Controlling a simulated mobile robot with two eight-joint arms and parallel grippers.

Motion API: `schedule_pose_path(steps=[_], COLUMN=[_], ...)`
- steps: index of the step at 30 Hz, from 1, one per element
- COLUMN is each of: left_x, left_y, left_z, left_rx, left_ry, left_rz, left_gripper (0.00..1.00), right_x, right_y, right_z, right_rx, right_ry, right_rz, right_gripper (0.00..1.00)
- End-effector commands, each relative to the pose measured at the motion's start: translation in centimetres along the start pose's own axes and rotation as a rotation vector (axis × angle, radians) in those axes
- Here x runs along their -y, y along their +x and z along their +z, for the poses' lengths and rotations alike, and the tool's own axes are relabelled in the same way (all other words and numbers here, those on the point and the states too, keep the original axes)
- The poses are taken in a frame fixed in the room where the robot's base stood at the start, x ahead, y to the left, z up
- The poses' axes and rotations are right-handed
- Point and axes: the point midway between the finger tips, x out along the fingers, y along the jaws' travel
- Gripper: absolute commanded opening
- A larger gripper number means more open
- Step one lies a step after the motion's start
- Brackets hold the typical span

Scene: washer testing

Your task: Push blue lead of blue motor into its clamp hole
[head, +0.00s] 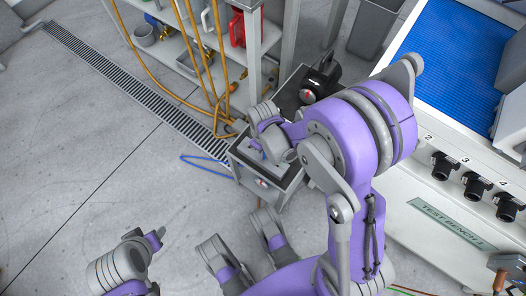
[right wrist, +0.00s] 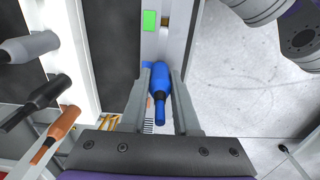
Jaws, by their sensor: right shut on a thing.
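In the right wrist view, the blue lead (right wrist: 160,88) is a blue plug with a narrow end, lying between the two grey fingers of my right gripper (right wrist: 160,72). The gripper is shut on it. The plug is in front of a pale panel strip with a green rectangle (right wrist: 150,21). In the head view, my right gripper (head: 262,143) is over a small grey cart; my wrist partly covers the cart top. I cannot make out the clamp hole or clearly identify the blue motor. My left gripper (head: 155,240) is low at the left, away from the cart; its jaw opening is unclear.
Grey, black (right wrist: 38,98) and orange (right wrist: 62,124) plugs stand at the left of the wrist view. A dark motor-like body (head: 322,78) is behind my right gripper. A blue cable (head: 205,160) lies near the cart.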

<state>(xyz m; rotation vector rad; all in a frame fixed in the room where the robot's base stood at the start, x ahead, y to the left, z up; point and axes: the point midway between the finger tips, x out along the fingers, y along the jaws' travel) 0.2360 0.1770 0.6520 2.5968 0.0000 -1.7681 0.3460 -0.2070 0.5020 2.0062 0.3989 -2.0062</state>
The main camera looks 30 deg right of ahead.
Motion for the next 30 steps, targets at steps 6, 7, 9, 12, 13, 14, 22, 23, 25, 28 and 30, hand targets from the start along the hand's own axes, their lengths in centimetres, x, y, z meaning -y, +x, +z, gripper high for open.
schedule_pose_path(steps=[6,7,9,12,13,14,22,23,25,28,30], left_x=[0.0,0.0,0.0,0.0,0.0,0.0,0.0,0.0,0.0,0.0,0.0], left_y=[-0.4,-0.5,-0.7,-0.9,-0.9,-1.0,-1.7,-1.7,-1.9,-2.2,-2.3], left_z=[-0.1,-0.1,-0.1,-0.2,-0.2,-0.2,-0.3,-0.4,-0.4,-0.5,-0.5], left_rx=[0.000,-0.001,-0.001,-0.001,-0.001,-0.002,-0.003,-0.003,-0.004,-0.004,-0.005], left_ry=[0.000,0.000,0.000,0.000,0.000,0.000,0.000,0.000,0.000,0.000,0.000], left_rz=[0.000,0.000,0.000,0.000,0.000,0.000,0.000,0.000,0.000,0.000,0.000], left_gripper=[0.50,0.50,0.50,0.50,0.50,0.50,0.50,0.50,0.50,0.50,0.50], right_x=[0.0,0.0,0.0,0.0,0.0,0.0,0.0,0.0,0.0,0.0,0.0], right_y=[-0.5,-0.6,-0.8,-1.1,-1.2,-1.3,-2.1,-2.2,-2.5,-2.8,-3.0], right_z=[0.0,0.0,0.0,0.0,0.0,0.0,0.0,0.0,0.0,0.0,0.0], right_rx=[0.000,0.000,0.000,0.000,0.000,0.000,0.000,0.000,0.000,0.000,0.000], right_ry=[0.000,0.000,0.000,0.000,0.000,0.000,0.000,0.000,0.000,0.000,0.000], right_rz=[0.000,0.000,0.000,0.000,0.000,0.000,0.000,0.000,0.000,0.000,0.000], right_gripper=[0.00,0.00,0.00,0.00,0.00,0.00,0.00,0.00,0.00,0.00,0.00])
